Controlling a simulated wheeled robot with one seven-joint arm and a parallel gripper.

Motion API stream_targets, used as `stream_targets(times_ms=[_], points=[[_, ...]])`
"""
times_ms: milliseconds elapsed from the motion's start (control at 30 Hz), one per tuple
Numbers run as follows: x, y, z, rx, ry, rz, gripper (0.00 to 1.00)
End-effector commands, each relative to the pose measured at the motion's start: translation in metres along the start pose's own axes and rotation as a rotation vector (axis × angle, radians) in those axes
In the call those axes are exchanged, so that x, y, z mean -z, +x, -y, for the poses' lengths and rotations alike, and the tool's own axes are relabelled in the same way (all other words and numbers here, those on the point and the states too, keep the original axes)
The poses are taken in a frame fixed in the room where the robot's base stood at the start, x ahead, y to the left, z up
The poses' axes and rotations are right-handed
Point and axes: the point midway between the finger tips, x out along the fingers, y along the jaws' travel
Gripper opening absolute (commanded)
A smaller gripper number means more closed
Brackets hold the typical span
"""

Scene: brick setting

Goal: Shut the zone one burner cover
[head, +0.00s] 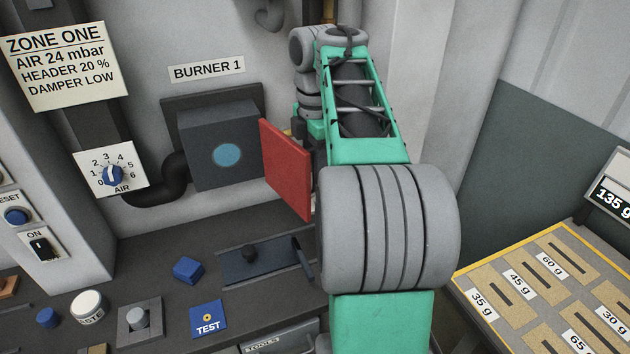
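The zone one burner, labelled BURNER 1, is a dark grey box (215,140) on the wall with a round blue window (227,155) in its front. Its cover looks to be the red panel (286,168) at the box's right side. The panel stands open, swung out from the front, so the window is uncovered. My arm reaches past the panel's right side. My gripper (302,128) is just behind the panel's upper right edge, mostly hidden by the panel and arm. Its fingertips are not visible, and I cannot tell whether it touches the panel.
A dark pipe (160,184) curves from the box's left side towards the AIR dial (112,175). Below are a blue block (187,270), a dark slotted plate (262,262) and a TEST tag (208,318).

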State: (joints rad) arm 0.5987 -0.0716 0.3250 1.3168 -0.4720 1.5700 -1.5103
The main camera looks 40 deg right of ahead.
Motion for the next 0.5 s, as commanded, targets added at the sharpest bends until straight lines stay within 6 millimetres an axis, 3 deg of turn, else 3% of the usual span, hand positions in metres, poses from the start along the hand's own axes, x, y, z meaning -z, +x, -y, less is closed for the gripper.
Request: stream_targets(times_ms=[300,500], points=[[0.0001,0.0034,-0.0001,-0.001,0.001,0.000,0.34],[0.0001,0.0035,-0.0001,-0.001,0.001,0.000,0.17]])
